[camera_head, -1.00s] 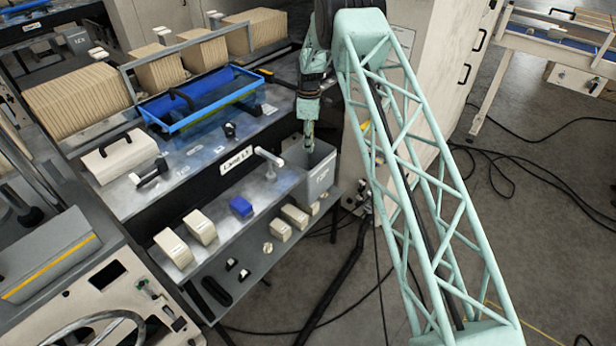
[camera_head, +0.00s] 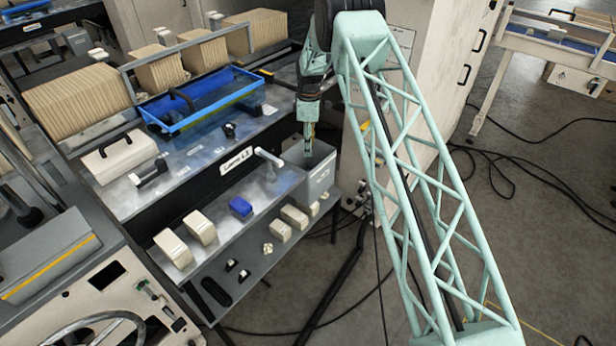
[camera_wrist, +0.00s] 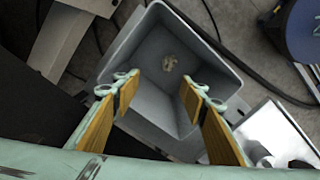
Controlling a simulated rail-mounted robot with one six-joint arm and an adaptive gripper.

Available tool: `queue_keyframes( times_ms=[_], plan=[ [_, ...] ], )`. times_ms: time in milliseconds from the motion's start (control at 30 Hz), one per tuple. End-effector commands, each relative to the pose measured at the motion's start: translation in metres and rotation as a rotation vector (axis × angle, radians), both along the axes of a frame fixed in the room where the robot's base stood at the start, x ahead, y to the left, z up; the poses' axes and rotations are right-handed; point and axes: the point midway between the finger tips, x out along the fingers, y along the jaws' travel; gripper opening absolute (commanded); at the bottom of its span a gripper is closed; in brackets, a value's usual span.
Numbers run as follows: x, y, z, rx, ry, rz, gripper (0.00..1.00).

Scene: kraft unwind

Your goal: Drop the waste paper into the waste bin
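The waste bin (camera_head: 321,178) is a grey open-topped box at the right end of the lower shelf in the head view. My gripper (camera_head: 308,152) points down over the bin's opening in the head view. In the wrist view my gripper (camera_wrist: 157,101) is open, with its orange-brown finger pads apart and nothing between them.
A metal shelf (camera_head: 226,212) with beige blocks and a blue block (camera_head: 240,207) stands left of the bin. A blue tray (camera_head: 203,97) lies on the bench behind. Black cables (camera_head: 352,262) run over the floor at the right.

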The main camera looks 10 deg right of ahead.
Motion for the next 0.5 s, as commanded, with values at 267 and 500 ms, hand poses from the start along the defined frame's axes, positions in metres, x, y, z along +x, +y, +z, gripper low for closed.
queue_keyframes(
  times_ms=[267,500],
  plan=[
    [0.001,0.0,0.009,0.0,-0.001,0.0,0.39],
    [0.0,0.0,0.033,0.0,-0.001,0.0,0.39]
  ],
)
